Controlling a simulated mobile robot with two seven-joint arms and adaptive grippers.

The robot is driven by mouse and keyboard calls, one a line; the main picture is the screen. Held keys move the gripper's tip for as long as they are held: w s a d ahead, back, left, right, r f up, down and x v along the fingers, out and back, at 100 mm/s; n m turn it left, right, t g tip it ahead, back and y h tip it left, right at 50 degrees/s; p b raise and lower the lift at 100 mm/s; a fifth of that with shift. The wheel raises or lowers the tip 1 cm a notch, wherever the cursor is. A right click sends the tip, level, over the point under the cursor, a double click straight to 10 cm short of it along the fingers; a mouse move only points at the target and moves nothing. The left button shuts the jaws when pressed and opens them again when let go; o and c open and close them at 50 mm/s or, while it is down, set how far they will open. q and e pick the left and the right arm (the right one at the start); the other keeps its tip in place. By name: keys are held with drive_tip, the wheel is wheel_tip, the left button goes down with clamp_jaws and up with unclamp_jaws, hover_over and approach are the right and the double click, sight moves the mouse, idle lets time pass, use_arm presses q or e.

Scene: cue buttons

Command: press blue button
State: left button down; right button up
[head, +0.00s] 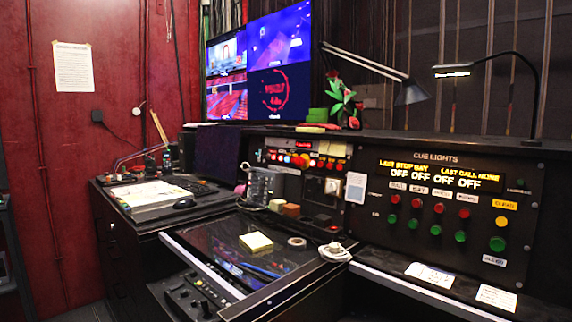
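The cue lights panel (365,231) stands at the right, facing left and toward me. It carries a row of red buttons with a row of green buttons below. At its right end a yellow button (501,221) sits above a larger green button (497,244). A small pale label (495,261) under that green button seems to read "BLUES", though the print is small. I see no button that is clearly blue in colour on this panel. Neither of my grippers shows in the head view.
A desk lamp (410,93) and a thin lamp (453,71) reach over the panel. Paper notes (430,275) lie on the ledge below it.

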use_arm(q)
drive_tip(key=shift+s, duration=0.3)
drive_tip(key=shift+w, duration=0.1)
